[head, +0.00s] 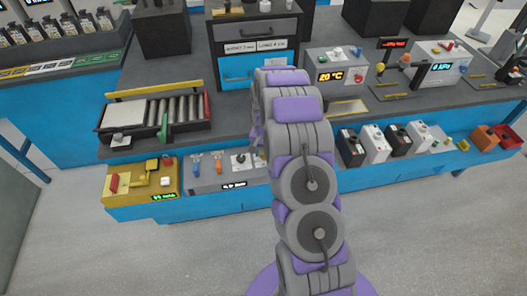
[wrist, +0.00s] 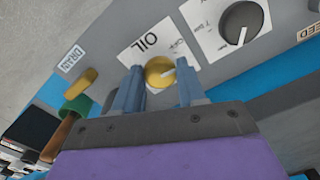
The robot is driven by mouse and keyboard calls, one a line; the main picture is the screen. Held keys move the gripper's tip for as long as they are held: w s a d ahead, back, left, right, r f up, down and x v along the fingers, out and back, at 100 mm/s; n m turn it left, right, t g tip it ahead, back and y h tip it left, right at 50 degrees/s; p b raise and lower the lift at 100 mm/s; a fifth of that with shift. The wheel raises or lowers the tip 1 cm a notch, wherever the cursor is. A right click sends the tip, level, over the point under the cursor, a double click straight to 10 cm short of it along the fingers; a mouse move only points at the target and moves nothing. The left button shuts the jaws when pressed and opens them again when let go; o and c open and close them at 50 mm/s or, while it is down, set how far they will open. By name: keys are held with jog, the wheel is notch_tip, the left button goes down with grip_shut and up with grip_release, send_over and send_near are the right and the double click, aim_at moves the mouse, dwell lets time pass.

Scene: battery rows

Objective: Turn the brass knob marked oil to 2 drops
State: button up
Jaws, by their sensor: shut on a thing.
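The brass knob (wrist: 159,72) sits on a white dial plate marked OIL (wrist: 148,44) on a grey panel in the wrist view. A pale pointer mark on the knob points to the right in that view. Small lettering by the upper right of the dial is too blurred to read surely. My gripper (wrist: 157,84) has one blue-grey finger on each side of the knob and is shut on it. In the head view my arm hides the gripper and the knob.
A dark knob (wrist: 241,23) on another white dial is at the upper right of the wrist view. A DRAIN label (wrist: 72,57) and a yellow handle (wrist: 79,81) are on the left. In the head view, a yellow box (head: 112,197) and a roller tray (head: 187,108) stand left of my arm.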

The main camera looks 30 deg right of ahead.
jog(key=m+p, duration=0.2)
jog(key=shift+w+r+m, duration=0.1)
jog(key=shift+r+m, duration=0.15)
jog(key=shift+m, duration=0.15)
jog(key=m+p, duration=0.2)
jog(key=m, duration=0.1)
jog(key=shift+w+d+m, duration=0.1)
jog(key=shift+m, duration=0.2)
jog(key=m+p, duration=0.1)
jog(key=m, duration=0.2)
jog(key=shift+f+m, duration=0.1)
jog(key=shift+m, duration=0.2)
jog(key=m, duration=0.3)
jog(key=shift+m+p, duration=0.3)
jog(key=m+b, duration=0.1)
jog(key=m, duration=0.3)
jog(key=shift+m, duration=0.3)
jog(key=m+b, duration=0.1)
jog(key=m, duration=0.3)
jog(key=shift+m, duration=0.4)
jog(key=o, duration=1)
jog(key=shift+f, duration=0.1)
